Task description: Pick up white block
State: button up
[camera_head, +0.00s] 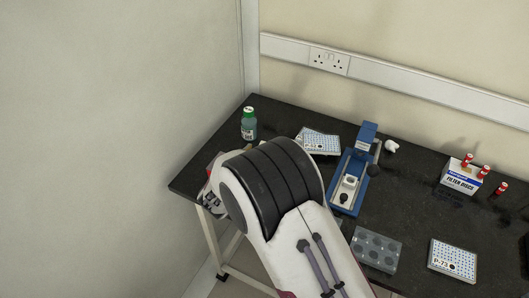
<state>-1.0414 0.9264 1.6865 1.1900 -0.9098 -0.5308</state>
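A blue stand-like device (367,150) sits on the black table, with a pale, white block-like part (348,185) on its near end. A small white rounded piece (391,146) lies just right of the device, and I cannot tell its exact shape. I cannot tell which of these is the white block. My arm's large black-and-white link fills the lower middle and hides part of the table. My gripper cannot be made out; small grey and white parts show at the arm's left edge, but I cannot tell what they are.
A filter discs box (462,179), red-capped vials (501,188), a clear well plate (375,250) and a P-73 card (453,260) are at right. A wall bounds the back.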

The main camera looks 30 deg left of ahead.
jog(key=shift+w+f, duration=0.25)
jog(key=shift+w, duration=0.25)
jog(key=shift+w, duration=0.15)
jog(key=shift+x, duration=2.45)
jog(key=shift+a, duration=0.15)
jog(key=shift+c, duration=0.4)
jog(key=c, duration=0.9)
